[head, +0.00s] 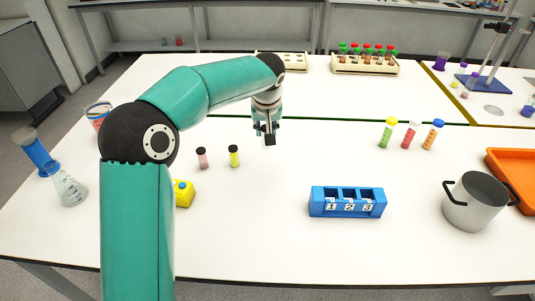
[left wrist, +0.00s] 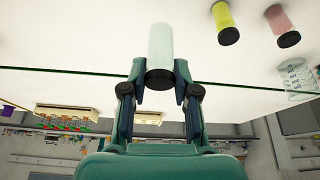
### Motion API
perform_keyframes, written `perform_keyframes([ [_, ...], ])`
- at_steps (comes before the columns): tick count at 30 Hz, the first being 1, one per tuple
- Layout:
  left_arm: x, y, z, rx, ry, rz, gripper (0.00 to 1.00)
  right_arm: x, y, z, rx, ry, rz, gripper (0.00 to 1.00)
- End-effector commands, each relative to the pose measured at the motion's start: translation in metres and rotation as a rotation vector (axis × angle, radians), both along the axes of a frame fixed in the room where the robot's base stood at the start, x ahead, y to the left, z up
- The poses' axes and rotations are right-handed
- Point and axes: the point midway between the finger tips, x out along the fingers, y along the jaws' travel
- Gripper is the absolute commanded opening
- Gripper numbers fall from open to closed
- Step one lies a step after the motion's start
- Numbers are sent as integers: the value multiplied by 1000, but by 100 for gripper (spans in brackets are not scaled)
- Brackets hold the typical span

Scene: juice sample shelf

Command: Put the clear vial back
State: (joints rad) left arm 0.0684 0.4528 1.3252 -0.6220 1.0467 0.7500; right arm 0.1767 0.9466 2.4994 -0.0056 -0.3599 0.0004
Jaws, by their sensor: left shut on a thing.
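My left gripper (head: 267,132) is over the middle of the white table in the head view. In the left wrist view, the gripper (left wrist: 160,88) is shut on the clear vial (left wrist: 160,45) at its dark-capped end. In the head view the vial is mostly hidden by the gripper. A blue rack (head: 347,212) with slots marked 1, 2 and 3 stands to the right and nearer; its slots look empty. A pink vial (head: 202,159) and a yellow-green vial (head: 234,157), both dark-capped, stand left of the gripper. My right gripper is not in view.
Colour-capped tubes (head: 410,136) and a grey pot (head: 471,203) stand to the right, beside an orange tray (head: 512,172). A yellow object (head: 183,193) and a flask (head: 69,190) are on the left. The table between gripper and blue rack is clear.

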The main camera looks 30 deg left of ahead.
Motion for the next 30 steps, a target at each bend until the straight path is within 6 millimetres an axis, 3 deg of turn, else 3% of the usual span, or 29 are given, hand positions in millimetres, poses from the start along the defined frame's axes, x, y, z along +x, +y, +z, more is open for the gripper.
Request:
perform_keyframes([
  [4, -1, 1, -30, 0, 2, 3, 0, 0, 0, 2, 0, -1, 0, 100],
  [11, -1, 2, -48, 0, 0, 4, 0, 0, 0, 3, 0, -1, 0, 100],
  [18, -2, 2, -80, 1, 3, 3, 0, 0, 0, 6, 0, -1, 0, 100],
  [30, -1, 2, -89, 0, -1, 4, 0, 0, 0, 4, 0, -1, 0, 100],
])
